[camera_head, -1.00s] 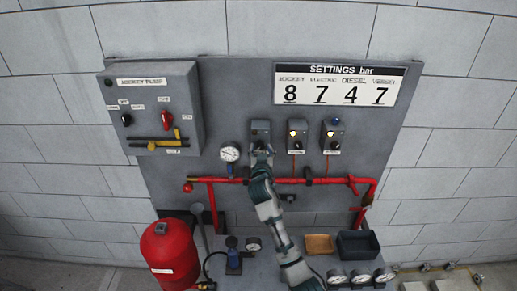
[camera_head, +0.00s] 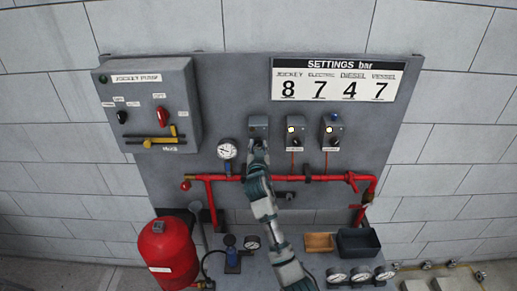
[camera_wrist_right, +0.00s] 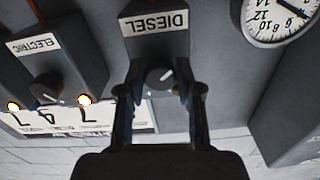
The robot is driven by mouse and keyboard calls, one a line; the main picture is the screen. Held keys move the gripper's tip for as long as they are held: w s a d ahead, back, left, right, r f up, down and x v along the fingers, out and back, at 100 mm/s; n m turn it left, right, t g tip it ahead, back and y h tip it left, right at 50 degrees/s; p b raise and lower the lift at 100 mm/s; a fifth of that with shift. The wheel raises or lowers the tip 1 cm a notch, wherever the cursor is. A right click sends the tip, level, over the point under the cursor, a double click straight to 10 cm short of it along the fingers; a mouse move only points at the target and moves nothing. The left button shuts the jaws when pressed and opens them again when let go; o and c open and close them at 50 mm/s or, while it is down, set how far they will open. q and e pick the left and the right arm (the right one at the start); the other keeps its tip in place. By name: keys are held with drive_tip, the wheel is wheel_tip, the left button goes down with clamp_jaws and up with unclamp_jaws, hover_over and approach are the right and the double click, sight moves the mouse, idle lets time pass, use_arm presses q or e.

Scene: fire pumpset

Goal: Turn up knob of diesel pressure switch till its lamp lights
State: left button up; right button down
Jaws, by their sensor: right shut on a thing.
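The diesel pressure switch (camera_head: 258,123) is the leftmost of three grey boxes on the panel. Its label reads DIESEL, upside down in the right wrist view (camera_wrist_right: 160,22). My right gripper (camera_head: 259,150) is in front of this box. In the right wrist view its two fingers are shut on the dark round knob (camera_wrist_right: 160,78), which has a white pointer mark. No lit lamp shows on the diesel box; my gripper covers its lower part. My left gripper is not in view.
The electric switch (camera_head: 295,130) and a third switch (camera_head: 333,131) stand close to the right, each with a lit lamp. A gauge (camera_head: 227,150) is close on the left. A red pipe (camera_head: 230,179) runs below. The settings board (camera_head: 340,80) hangs above.

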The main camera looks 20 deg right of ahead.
drive_tip(key=c, duration=0.8)
unclamp_jaws()
drive_tip(key=shift+a+r, duration=0.2)
drive_tip(key=shift+o, duration=0.2)
drive_tip(key=shift+s+f, duration=0.15)
drive_tip(key=shift+s, duration=0.2)
drive_tip(key=v, duration=1.1)
drive_tip(key=shift+a, duration=0.25)
drive_tip(key=shift+d, duration=0.1)
